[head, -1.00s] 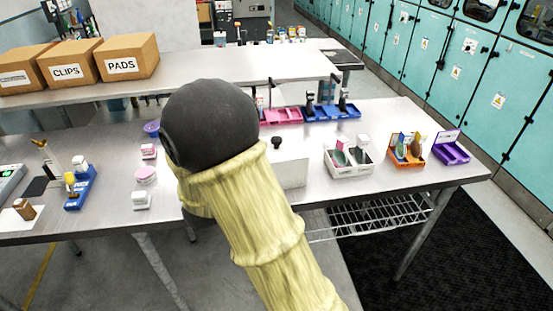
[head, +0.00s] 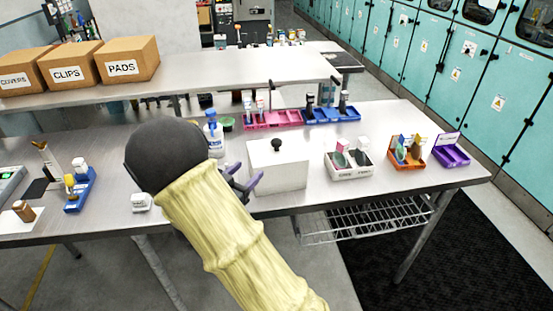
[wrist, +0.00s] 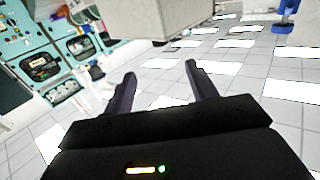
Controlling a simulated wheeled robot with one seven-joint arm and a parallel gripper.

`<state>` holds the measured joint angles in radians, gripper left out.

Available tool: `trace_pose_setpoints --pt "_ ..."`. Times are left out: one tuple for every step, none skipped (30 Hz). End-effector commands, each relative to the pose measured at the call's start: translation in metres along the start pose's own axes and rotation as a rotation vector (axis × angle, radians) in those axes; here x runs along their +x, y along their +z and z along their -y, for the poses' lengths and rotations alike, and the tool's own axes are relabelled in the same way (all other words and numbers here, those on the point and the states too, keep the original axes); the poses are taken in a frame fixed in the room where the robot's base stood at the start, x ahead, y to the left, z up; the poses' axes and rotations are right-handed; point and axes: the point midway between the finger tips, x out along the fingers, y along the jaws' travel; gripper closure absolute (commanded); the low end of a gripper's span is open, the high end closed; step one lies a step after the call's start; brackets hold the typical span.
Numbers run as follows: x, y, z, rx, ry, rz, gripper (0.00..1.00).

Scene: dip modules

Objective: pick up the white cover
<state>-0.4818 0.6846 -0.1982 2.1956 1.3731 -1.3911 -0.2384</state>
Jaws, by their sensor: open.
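The white cover (head: 278,172) is a box-shaped lid with a black knob (head: 277,144) on top. It stands upright on the grey table, right of centre in the head view. My gripper (head: 246,174) is open and empty, close to the left side of the cover. I cannot tell whether a finger touches it. In the wrist view, the two dark fingers of my gripper (wrist: 158,72) are spread with nothing between them. A pale box-like shape beyond them at the top edge looks like the cover (wrist: 165,18). What is under the cover is hidden.
A white bin (head: 348,170), an orange bin (head: 408,163) and a purple bin (head: 452,157) stand right of the cover. Pink (head: 283,120) and blue trays (head: 332,115) lie behind it. A bottle (head: 213,135) stands behind my gripper. The table's front edge is close.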

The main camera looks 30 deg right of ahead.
Motion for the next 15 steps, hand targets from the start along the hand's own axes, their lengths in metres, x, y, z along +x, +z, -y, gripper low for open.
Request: trace_pose_setpoints --pt "0.011 -0.001 -0.001 -0.001 0.006 -0.001 0.43" --pt "0.016 -0.001 -0.001 -0.001 0.005 -0.001 0.43" --pt "0.023 -0.002 -0.001 -0.001 0.005 0.000 0.43" --pt "0.029 -0.002 -0.001 0.000 0.005 -0.001 0.43" --pt "0.034 -0.002 -0.001 -0.001 0.005 -0.001 0.43" --pt "0.041 -0.001 -0.001 -0.001 0.004 0.000 0.43" --pt "0.046 -0.001 -0.001 -0.001 0.004 0.000 0.43" --pt "0.051 -0.001 -0.001 0.000 0.005 0.000 0.43" --pt "0.059 -0.002 -0.001 0.000 0.004 -0.001 0.43" --pt "0.064 -0.002 -0.002 0.000 0.005 -0.001 0.43" --pt "0.069 -0.002 -0.001 0.000 0.004 0.000 0.43" --pt "0.075 -0.001 -0.001 0.000 0.003 0.000 0.43" --pt "0.079 -0.001 -0.001 0.000 0.003 0.000 0.43" --pt "0.082 -0.001 -0.001 0.000 0.003 0.000 0.43" --pt "0.086 -0.001 -0.001 0.000 0.002 0.000 0.43"
